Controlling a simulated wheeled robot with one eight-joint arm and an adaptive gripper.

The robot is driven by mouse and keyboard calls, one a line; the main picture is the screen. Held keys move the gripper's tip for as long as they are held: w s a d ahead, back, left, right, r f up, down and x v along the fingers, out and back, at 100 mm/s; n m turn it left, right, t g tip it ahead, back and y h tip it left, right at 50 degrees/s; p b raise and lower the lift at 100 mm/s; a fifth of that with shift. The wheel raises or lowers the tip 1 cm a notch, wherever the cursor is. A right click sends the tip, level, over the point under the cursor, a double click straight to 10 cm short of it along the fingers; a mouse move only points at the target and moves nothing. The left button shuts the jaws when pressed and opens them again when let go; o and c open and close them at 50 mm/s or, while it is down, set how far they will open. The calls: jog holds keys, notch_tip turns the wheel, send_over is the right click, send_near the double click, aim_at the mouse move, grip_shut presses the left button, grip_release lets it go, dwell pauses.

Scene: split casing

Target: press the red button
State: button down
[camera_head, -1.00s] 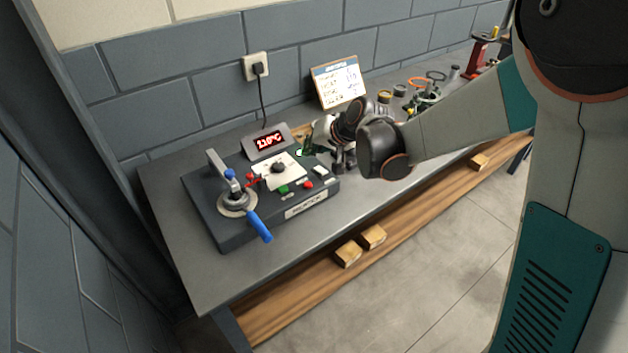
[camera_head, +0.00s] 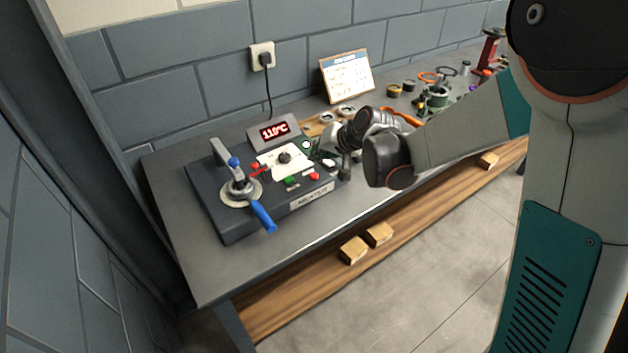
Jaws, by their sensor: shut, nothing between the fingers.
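The red button (camera_head: 314,176) is a small round cap on the front right of a dark heater unit (camera_head: 222,218) marked HEATER. A green button (camera_head: 290,181) sits just left of it. My gripper (camera_head: 345,174) is shut and empty, pointing down at the unit's right end. It is right of the red button and looks apart from it. My wrist and forearm come in from the right and hide part of the bench behind. The unit's display (camera_head: 274,132) reads 110°C in red.
A clamp with a blue handle (camera_head: 262,216) stands on the unit's left side. A white switch (camera_head: 329,163) lies near my gripper. Tools and rings crowd the bench's back right. The bench front (camera_head: 285,246) is clear.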

aim_at(317, 174)
jog(key=shift+f+b, duration=1.05)
jog(key=shift+f, duration=0.75)
jog(key=shift+f+b, duration=0.35)
jog(key=shift+f, duration=0.05)
jog(key=shift+f+b, duration=0.45)
jog(key=shift+f, duration=0.05)
dwell(0.6)
dwell(0.4)
jog(key=shift+r+p, duration=0.65)
jog(key=shift+r, duration=0.35)
jog(key=shift+r+p, duration=1.7)
jog(key=shift+r, duration=0.8)
